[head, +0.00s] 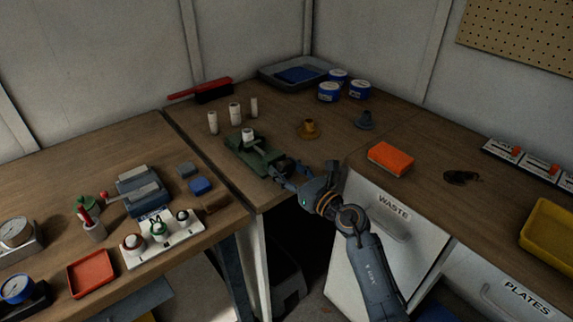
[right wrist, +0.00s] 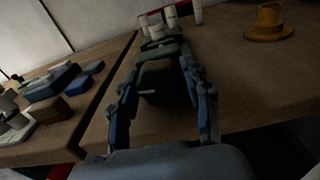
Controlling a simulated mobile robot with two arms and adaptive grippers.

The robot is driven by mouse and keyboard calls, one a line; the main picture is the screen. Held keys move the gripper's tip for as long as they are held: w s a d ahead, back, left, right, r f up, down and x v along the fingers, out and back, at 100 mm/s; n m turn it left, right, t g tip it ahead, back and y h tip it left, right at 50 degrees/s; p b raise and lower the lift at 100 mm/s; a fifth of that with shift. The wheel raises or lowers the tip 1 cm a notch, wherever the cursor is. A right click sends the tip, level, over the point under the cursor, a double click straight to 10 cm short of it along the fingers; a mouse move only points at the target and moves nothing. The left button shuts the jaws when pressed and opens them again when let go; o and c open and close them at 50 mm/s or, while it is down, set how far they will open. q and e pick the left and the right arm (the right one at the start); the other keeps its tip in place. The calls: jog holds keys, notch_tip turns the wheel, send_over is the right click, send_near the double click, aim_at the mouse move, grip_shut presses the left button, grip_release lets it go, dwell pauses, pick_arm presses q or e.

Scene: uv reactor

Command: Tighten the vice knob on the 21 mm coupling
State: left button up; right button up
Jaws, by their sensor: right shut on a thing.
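The green vice (head: 254,155) stands on the bench near the inner corner, its screw end toward the front edge. A white coupling (head: 248,134) stands upright at its jaws; I cannot read its size. My right gripper (head: 288,171) reaches in at the front end of the vice and is shut on the dark vice knob. In the right wrist view the knob (right wrist: 160,84) sits between the two fingers, with a small pale bar showing on it. The vice body (right wrist: 165,47) lies straight beyond. My left gripper is not in view.
Several white cylinders (head: 235,114) stand behind the vice. An orange flanged part (head: 308,129) and an orange block (head: 390,159) lie to the right. A white button panel (head: 160,237) and blue blocks (head: 200,186) are on the left bench. The bench edge is just in front of the vice.

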jog(key=shift+r+m+p, duration=0.15)
jog(key=shift+m+p, duration=0.8)
jog(key=shift+m, duration=0.25)
jog(key=shift+m+p, duration=0.75)
jog(key=shift+m, duration=0.45)
jog(key=o, duration=1.2)
jog(key=shift+f, duration=0.2)
jog(key=shift+c, duration=0.2)
jog(key=shift+d, duration=0.1)
jog(key=v, duration=1.2)
